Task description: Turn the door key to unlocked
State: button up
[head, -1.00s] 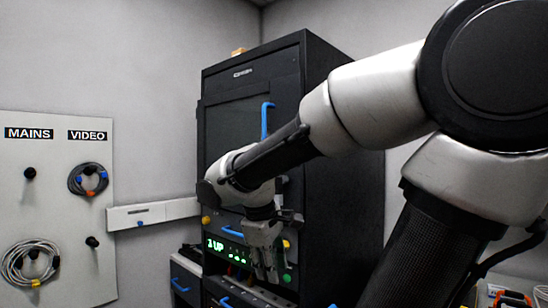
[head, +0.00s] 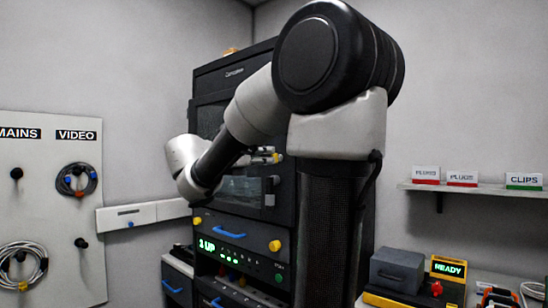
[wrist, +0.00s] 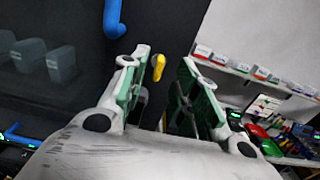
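The yellow door key (wrist: 158,67) stands out from the dark cabinet door (wrist: 85,85) in the wrist view, seen through the gap between my fingers. It looks nearly upright, slightly tilted. My gripper (wrist: 163,62) is open, with green pads on both fingers. The key appears beyond the fingertips, not touching them. In the head view my gripper (head: 268,172) is in front of the black cabinet (head: 283,120), at the right side of its door. A small yellow spot there may be the key; the arm and fingers hide most of that area.
A blue door handle (wrist: 113,18) is close to my left finger in the wrist view. Below the door is a drawer with a blue handle (head: 229,231) and yellow knobs (head: 275,245). A shelf (head: 470,188) and a bench with boxes (head: 397,270) stand at the right.

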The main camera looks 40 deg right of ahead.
aim_at(274, 156)
jog(key=d, duration=0.5)
jog(key=shift+w+d, duration=0.2)
jog(key=shift+d, duration=0.1)
grip_shut()
